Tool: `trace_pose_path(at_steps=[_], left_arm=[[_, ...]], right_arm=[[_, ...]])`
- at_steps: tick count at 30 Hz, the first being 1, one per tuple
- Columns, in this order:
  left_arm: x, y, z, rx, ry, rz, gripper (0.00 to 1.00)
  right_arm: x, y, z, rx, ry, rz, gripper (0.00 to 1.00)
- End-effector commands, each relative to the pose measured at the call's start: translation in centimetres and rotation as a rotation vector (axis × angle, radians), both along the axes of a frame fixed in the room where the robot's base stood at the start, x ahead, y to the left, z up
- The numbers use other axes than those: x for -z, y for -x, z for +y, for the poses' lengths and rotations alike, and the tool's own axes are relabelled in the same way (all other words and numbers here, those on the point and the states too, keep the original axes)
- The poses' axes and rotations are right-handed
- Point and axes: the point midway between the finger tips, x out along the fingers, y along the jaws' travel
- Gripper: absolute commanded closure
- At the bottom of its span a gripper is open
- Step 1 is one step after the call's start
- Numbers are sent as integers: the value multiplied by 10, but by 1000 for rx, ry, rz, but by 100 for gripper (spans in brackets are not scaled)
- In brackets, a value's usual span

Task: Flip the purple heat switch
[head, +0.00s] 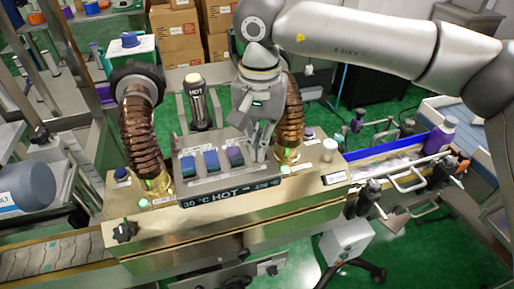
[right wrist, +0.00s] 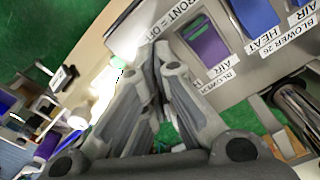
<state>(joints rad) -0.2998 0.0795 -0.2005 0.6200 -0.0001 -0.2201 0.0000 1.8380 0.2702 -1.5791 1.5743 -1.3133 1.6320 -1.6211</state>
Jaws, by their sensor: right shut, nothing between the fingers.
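The purple switch (head: 235,156) is the rightmost of three rocker switches on the grey panel (head: 215,175) of the brass-coloured machine. In the right wrist view the purple switch (right wrist: 208,48) sits in a dark frame; a label beside it reads "AIR". A blue switch (head: 211,161) is next to it, and another blue switch (head: 188,166) is at the left. My right gripper (head: 259,154) is shut and empty, pointing down just right of the purple switch. In the right wrist view its fingertips (right wrist: 153,52) are beside the switch, apparently apart from it. My left gripper is not in view.
Copper-coloured hoses (head: 142,135) rise on both sides of the panel. A display (head: 230,194) below the switches reads "30 °C HOT". A purple bottle (head: 439,137) stands on the conveyor at the right. A dark cylinder marked "HOT" (head: 197,102) stands behind the panel.

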Motion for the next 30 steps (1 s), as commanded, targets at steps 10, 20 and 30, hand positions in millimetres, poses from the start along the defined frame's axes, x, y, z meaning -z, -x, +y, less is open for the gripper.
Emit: trace_pose_path(at_steps=[10,20,30], left_arm=[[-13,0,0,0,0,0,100],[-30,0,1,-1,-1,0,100],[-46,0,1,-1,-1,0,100]], right_arm=[[-19,0,0,0,1,0,100],[-46,0,0,0,0,1,100],[-70,0,0,0,0,1,100]])
